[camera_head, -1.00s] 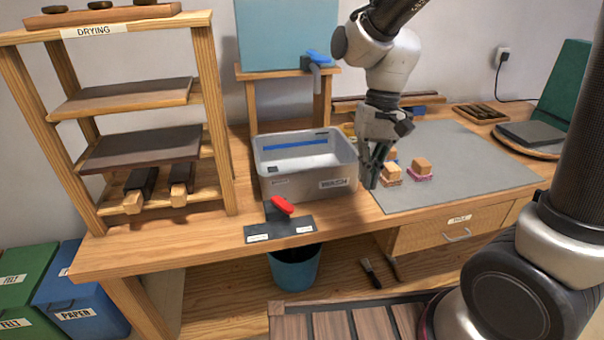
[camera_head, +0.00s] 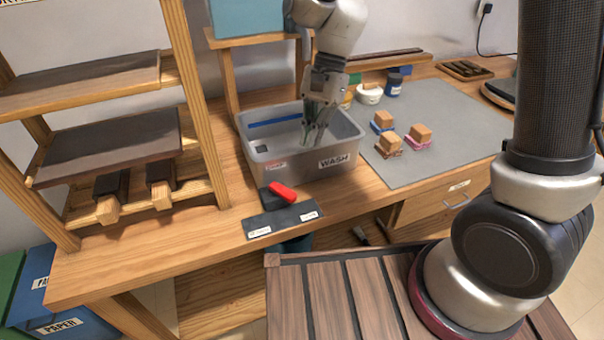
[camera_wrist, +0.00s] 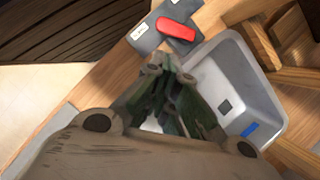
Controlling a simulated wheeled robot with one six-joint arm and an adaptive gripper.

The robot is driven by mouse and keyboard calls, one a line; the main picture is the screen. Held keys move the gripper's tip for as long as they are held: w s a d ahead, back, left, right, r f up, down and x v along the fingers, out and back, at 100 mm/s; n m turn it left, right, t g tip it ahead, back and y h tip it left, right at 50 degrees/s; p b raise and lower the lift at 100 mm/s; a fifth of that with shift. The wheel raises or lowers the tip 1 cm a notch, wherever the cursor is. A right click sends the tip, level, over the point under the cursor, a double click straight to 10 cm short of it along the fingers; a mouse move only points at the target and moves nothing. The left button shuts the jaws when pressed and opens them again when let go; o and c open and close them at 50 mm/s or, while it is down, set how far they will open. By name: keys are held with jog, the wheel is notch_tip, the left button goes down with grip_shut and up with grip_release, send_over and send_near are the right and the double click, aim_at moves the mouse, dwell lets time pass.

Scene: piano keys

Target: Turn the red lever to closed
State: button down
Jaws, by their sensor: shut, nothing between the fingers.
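The red lever (camera_head: 283,192) sits on a dark plate (camera_head: 270,224) at the bench's front edge, before the grey wash tub. Two small white labels are on the plate; their words are too small to read. The lever lies slanted across the plate's back part. My gripper (camera_head: 311,138) is shut and empty, pointing down over the wash tub, behind and right of the lever and apart from it. In the wrist view, the red lever (camera_wrist: 176,29) is at the top, beyond my gripper's fingers (camera_wrist: 160,85).
The grey tub (camera_head: 345,161) marked WASH stands right behind the lever. A wooden drying rack (camera_head: 190,100) stands at the left. Stamp-like wooden blocks (camera_head: 390,143) sit on the grey mat (camera_head: 440,130) at the right. The bench just right of the plate is clear.

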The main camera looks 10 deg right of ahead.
aim_at(282, 193)
jog(key=x, duration=1)
jog(key=shift+d, duration=0.1)
jog(key=shift+s, duration=0.15)
